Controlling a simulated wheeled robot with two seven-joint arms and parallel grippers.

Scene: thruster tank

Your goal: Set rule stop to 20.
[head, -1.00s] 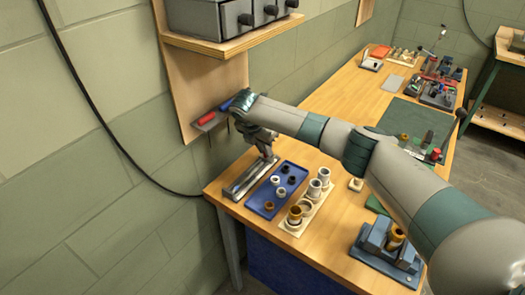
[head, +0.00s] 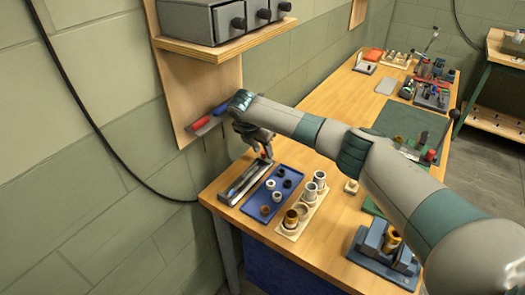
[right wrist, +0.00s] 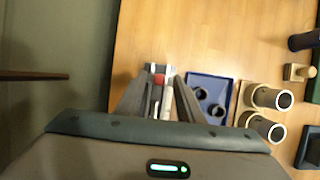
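The rule (head: 243,183) is a long grey metal channel with a scale strip, lying at the near left end of the wooden bench. In the right wrist view the rule (right wrist: 155,105) runs away between my fingers, with a small red part (right wrist: 158,79), possibly the stop, near its far end. My right gripper (head: 263,156) is above the rule's far end. In the right wrist view the right gripper's (right wrist: 158,88) fingers are spread apart on either side of the rule. Contact and the scale numbers are too small to tell. My left gripper is not in view.
A blue tray (head: 258,209) with small rings and a cream holder (head: 290,232) with cylinders stand right of the rule. A blue-grey fixture (head: 370,263) sits near the front. The wall panel (head: 185,95) with red and blue handled tools is close behind the gripper.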

